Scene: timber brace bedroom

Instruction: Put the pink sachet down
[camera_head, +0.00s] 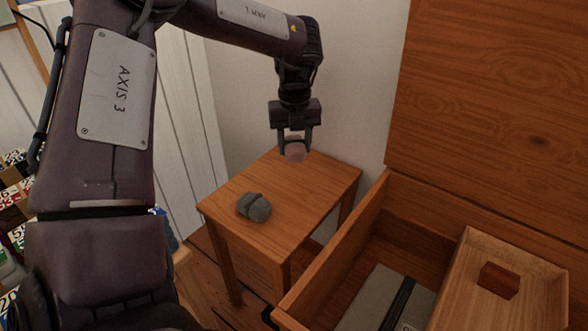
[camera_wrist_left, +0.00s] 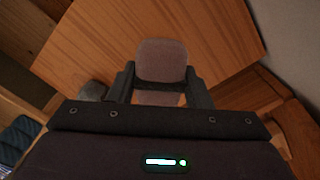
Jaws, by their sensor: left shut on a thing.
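The pink sachet (camera_head: 295,150) is held between the fingers of my left gripper (camera_head: 293,138), over the back part of the small wooden table (camera_head: 324,180). In the left wrist view the sachet (camera_wrist_left: 161,60) sits between the two dark fingers (camera_wrist_left: 160,85), with the tabletop (camera_wrist_left: 105,40) behind it. I cannot tell for sure whether the sachet touches the tabletop. My right gripper is not in view.
A grey rounded bundle (camera_head: 254,207) lies on the table's front left part. To the right stands an open wooden chest (camera_head: 335,250) with a tray (camera_head: 462,270) holding a reddish-brown block (camera_head: 498,281). The table's right side is clear.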

